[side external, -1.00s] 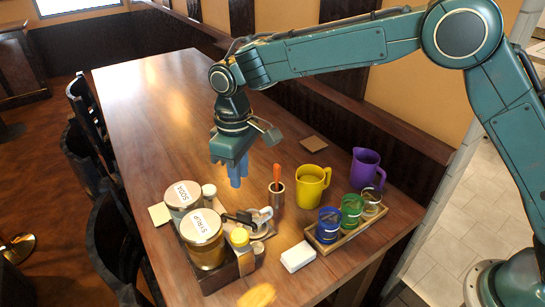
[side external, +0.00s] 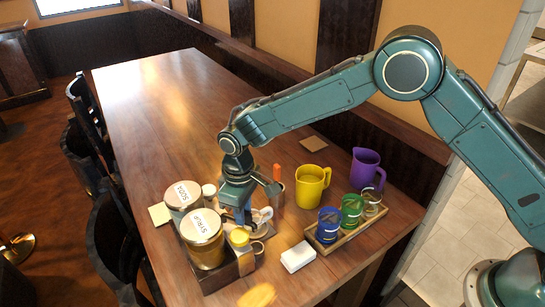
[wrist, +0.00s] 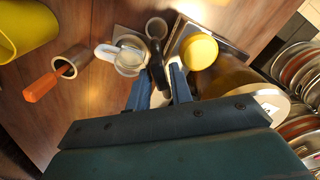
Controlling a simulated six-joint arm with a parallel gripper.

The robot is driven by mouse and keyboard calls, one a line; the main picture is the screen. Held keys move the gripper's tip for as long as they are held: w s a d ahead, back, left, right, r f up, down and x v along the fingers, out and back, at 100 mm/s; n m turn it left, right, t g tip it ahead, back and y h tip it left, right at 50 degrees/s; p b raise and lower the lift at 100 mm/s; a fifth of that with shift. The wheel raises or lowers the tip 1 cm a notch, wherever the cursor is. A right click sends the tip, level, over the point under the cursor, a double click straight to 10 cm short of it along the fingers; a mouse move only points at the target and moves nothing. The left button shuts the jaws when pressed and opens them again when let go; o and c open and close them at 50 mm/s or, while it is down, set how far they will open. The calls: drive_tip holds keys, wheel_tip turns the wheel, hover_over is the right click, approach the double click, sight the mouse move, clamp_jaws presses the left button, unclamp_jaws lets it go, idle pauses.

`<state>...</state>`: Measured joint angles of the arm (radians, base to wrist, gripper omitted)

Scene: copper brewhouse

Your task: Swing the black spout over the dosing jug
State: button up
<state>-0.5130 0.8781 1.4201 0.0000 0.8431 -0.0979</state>
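The black spout (wrist: 157,70) shows in the wrist view between and just beyond my fingertips; in the side view my gripper hides most of it. The dosing jug (wrist: 128,58), small and pale with a white handle, stands on a grey coaster just left of the spout in the wrist view. It shows partly behind my gripper in the side view (side external: 264,214). My gripper (wrist: 159,76) is low, pointing down beside the syrup jar (side external: 205,255). Its fingers look apart, one on each side of the spout. I cannot tell whether they touch it.
The soda jar (side external: 183,194) and a yellow-lidded jar (wrist: 199,50) stand close by. A steel cup (wrist: 74,62) holds an orange-handled tool (wrist: 40,88). A yellow jug (side external: 311,188), purple jug (side external: 366,168), cup tray (side external: 325,247) and white block (side external: 298,257) are to the right. The far table is clear.

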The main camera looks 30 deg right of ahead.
drive_tip(key=shift+f, duration=0.1)
clamp_jaws()
drive_tip(key=shift+d, duration=0.1)
idle(0.3)
drive_tip(key=w+n, duration=0.1)
drive_tip(key=n, duration=0.2)
drive_tip(key=w+d+n, duration=0.1)
drive_tip(key=w+n, duration=0.1)
drive_tip(key=n, duration=0.2)
drive_tip(key=w+d+n, duration=0.1)
drive_tip(key=n, duration=0.3)
drive_tip(key=shift+w+d, duration=0.15)
drive_tip(key=shift+w, duration=0.25)
